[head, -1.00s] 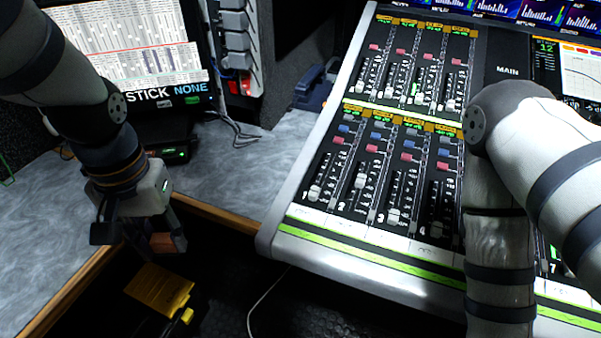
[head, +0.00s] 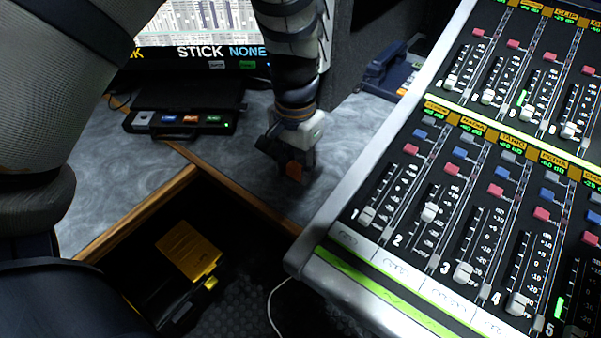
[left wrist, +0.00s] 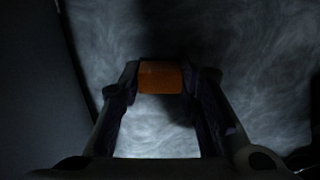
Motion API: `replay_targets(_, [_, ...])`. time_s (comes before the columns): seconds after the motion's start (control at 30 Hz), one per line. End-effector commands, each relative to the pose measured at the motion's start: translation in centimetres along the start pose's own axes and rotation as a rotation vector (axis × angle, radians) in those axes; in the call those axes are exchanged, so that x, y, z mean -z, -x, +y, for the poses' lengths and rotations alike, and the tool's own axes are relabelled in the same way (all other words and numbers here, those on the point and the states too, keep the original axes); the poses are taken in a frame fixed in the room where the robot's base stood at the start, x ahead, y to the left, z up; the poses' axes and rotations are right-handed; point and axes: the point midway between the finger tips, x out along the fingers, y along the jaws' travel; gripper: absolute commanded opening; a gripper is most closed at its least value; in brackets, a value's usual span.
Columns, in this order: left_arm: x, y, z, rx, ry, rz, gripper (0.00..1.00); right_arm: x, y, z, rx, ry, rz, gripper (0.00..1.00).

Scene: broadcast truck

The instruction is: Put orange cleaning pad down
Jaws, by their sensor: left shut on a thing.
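The orange cleaning pad (head: 294,170) is held at the tip of my left gripper (head: 288,165), low over the grey marbled desk (head: 345,135). In the left wrist view the pad (left wrist: 160,77) sits between the two fingers (left wrist: 160,85), which are shut on it from both sides. The desk surface (left wrist: 260,65) fills the background there. I cannot tell whether the pad touches the desk. My right gripper is not in view.
The mixing console (head: 470,180) stands to the right of the gripper. A black case (head: 185,120) with coloured labels lies on the desk at left. A blue device (head: 390,70) stands behind. A yellow box (head: 189,251) sits below the wooden desk edge (head: 240,198).

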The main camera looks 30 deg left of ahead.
Motion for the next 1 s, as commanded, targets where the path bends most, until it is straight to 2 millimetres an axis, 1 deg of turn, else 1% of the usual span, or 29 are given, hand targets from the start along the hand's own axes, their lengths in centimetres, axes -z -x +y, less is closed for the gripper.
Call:
replay_targets(0.03, [-0.1,-1.2,0.0,-0.002,0.0,-0.007,0.05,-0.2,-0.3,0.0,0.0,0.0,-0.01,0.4])
replay_targets(0.1, [-0.1,-2.5,0.0,-0.001,0.0,-0.007,0.05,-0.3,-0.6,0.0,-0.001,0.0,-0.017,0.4])
replay_targets(0.13, [-0.1,-2.8,0.0,-0.001,0.0,-0.005,0.05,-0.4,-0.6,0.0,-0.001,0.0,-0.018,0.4])
replay_targets(0.33, [0.0,-2.5,0.0,0.0,0.0,0.001,0.05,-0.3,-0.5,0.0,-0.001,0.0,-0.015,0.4])
replay_targets(0.47, [0.0,-3.0,0.0,-0.001,0.0,0.0,0.05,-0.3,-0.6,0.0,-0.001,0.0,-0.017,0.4])
replay_targets(0.5, [0.0,-2.9,0.0,0.0,0.0,0.0,0.4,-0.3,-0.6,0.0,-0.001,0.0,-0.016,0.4])
replay_targets(0.53, [0.0,-2.9,0.0,0.0,0.0,0.0,0.47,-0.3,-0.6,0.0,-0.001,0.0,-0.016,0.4])
replay_targets(0.57, [0.0,-2.9,0.0,0.0,-0.001,0.0,0.51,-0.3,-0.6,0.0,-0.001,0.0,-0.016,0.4])
replay_targets(0.87, [0.0,-2.6,0.0,0.0,0.0,0.001,0.51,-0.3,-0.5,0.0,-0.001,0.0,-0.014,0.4])
replay_targets(0.97, [0.2,-1.0,0.0,0.001,-0.001,0.007,0.51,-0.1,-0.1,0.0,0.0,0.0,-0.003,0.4])
replay_targets(1.0, [0.2,0.1,0.0,0.001,-0.001,0.009,0.51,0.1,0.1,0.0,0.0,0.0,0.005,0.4])
